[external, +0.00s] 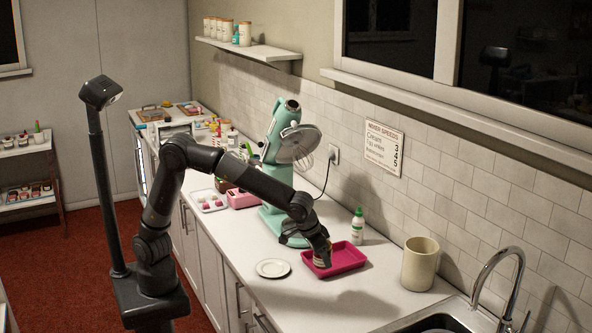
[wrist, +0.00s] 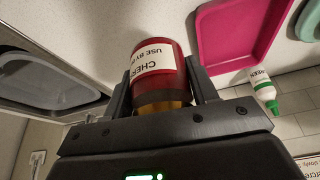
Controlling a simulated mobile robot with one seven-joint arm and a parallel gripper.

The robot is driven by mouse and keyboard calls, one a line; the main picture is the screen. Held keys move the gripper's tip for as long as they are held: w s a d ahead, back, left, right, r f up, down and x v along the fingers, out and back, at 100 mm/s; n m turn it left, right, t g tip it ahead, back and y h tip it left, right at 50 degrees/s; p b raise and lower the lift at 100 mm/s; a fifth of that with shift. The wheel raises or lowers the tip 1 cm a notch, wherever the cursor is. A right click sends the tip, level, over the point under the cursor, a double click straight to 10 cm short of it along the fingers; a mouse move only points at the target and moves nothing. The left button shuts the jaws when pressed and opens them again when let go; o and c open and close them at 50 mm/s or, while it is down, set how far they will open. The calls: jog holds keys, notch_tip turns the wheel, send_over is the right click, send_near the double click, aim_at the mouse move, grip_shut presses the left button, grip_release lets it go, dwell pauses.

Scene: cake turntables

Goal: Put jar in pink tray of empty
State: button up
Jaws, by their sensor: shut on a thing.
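My gripper (external: 323,248) is shut on a red jar (wrist: 158,70) with a white label that reads in part "USE BY". The jar sits between the two fingers in the wrist view. In the external view the jar overlaps the left part of the bright pink tray (external: 349,259) and is partly hidden by my gripper. The visible part of the tray looks empty. In the wrist view the tray (wrist: 222,69) is to the right of the jar, with a gap in the picture. I cannot tell how high the jar is above it.
A white plate (external: 273,268) lies left of the tray. A green-capped bottle (external: 358,226) stands behind it and a cream canister (external: 420,264) to the right, before the sink. A mint stand mixer (external: 275,165) stands behind my forearm. Another pink container (external: 242,199) holds items farther back.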

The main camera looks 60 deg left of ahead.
jog(key=w+a+n+y, duration=0.1)
jog(key=w+a+n, duration=0.25)
jog(key=a, duration=0.35)
send_over(337, 262)
jog(key=s, duration=0.2)
jog(key=shift+m, duration=0.35)
notch_tip(337, 262, down, 6)
jog(key=shift+w+f, duration=0.1)
jog(key=shift+f, duration=0.15)
jog(key=shift+w+f, duration=0.1)
jog(key=shift+f, duration=1.95)
jog(key=shift+f, duration=0.15)
jog(key=o, duration=1.1)
